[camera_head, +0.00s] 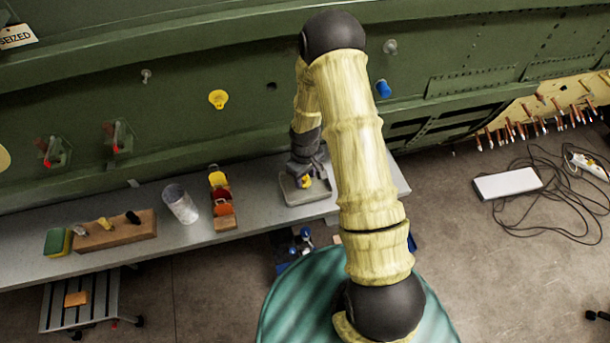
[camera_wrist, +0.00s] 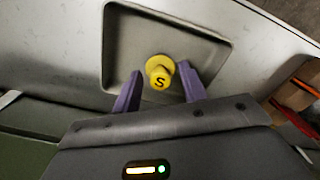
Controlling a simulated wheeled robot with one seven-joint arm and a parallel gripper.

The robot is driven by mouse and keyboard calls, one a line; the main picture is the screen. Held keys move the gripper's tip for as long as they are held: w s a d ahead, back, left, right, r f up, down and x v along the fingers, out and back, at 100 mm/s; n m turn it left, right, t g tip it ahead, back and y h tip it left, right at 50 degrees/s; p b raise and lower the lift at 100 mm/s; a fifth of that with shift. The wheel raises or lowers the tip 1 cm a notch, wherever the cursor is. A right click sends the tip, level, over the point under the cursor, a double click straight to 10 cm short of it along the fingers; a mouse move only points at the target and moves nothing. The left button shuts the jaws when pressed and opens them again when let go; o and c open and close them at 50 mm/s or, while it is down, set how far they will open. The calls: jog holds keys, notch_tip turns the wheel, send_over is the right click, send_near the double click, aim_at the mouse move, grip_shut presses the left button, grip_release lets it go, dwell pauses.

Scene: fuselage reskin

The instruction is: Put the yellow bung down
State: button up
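The yellow bung (camera_wrist: 160,72), marked with an S, is at the shallow grey tray (camera_wrist: 118,55). In the head view the bung (camera_head: 306,182) shows as a small yellow spot over the tray (camera_head: 292,196) on the bench. My gripper (camera_wrist: 160,90) has its two purple fingers apart, one on each side of the bung. There is a clear gap to the left finger; the right finger is close to the bung, and I cannot tell if they touch. In the head view my gripper (camera_head: 309,168) points down over the tray.
On the bench (camera_head: 260,205) stand a rack of coloured pieces (camera_head: 222,200), a clear cup (camera_head: 181,204), a wooden block (camera_head: 115,231) and a sponge (camera_head: 57,242). The green fuselage wall (camera_head: 180,90) rises behind, holding another yellow plug (camera_head: 218,99) and a blue one (camera_head: 383,88).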

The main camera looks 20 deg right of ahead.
aim_at(305, 177)
jog(key=shift+r, duration=0.1)
notch_tip(305, 177, up, 12)
jog(key=b, duration=0.4)
dwell(0.5)
dwell(0.4)
jog(key=s+r+m+t, duration=0.2)
jog(key=s+r+m, duration=0.4)
jog(key=s, duration=0.8)
notch_tip(305, 177, up, 3)
jog(key=shift+s+t, duration=0.25)
jog(key=shift+t, duration=0.05)
